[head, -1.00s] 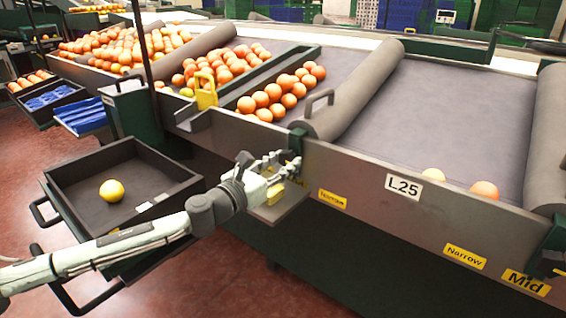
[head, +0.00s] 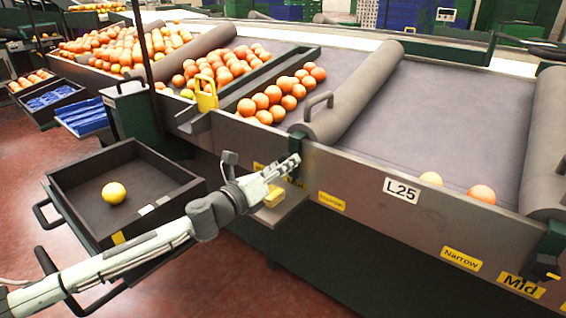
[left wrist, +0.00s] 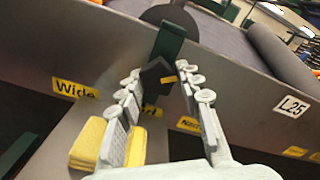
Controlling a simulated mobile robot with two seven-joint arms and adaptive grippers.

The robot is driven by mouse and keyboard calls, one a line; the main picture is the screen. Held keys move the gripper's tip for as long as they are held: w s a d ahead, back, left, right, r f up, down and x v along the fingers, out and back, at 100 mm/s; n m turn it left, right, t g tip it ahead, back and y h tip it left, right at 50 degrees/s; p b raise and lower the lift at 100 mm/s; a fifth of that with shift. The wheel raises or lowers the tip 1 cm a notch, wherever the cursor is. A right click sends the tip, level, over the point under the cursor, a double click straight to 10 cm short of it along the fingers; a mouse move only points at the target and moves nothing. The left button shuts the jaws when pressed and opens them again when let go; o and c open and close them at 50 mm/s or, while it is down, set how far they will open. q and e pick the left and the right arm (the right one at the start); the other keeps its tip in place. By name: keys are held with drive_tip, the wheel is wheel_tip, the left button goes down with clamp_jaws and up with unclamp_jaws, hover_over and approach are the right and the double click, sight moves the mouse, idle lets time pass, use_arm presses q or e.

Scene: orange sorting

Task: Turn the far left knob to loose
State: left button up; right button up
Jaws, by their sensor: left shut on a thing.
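The far left knob shows in the left wrist view as a dark knob (left wrist: 154,78) with a small yellow mark on its right side. It sits on a green bracket (left wrist: 171,41) at the upper end of the metal side panel. My left gripper (left wrist: 166,76) has its two fingers on either side of the knob and is shut on it. In the head view my left gripper (head: 291,167) reaches the panel beside the bracket and mostly hides the knob. My right gripper is in neither view.
Yellow labels sit near the knob, including "Wide" (left wrist: 75,89). A second knob (head: 547,272) is at the far right. A yellow sponge-like block (left wrist: 90,143) rests on a small shelf below. A black tray (head: 75,165) holds one yellow fruit (head: 113,193).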

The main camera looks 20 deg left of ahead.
use_arm(q)
drive_tip(key=n+p, duration=0.1)
drive_tip(key=n, duration=0.3)
drive_tip(key=shift+n+p, duration=0.3)
drive_tip(key=shift+n, duration=0.1)
drive_tip(key=n+p, duration=0.1)
drive_tip(key=n, duration=0.2)
drive_tip(key=shift+a+n, duration=0.1)
drive_tip(key=shift+n, duration=1.6)
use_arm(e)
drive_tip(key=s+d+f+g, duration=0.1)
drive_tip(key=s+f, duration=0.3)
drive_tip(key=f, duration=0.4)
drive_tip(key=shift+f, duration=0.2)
use_arm(q)
drive_tip(key=o, duration=1.1)
drive_tip(key=shift+o, duration=0.2)
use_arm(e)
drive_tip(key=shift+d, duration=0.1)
use_arm(q)
drive_tip(key=v, duration=1.2)
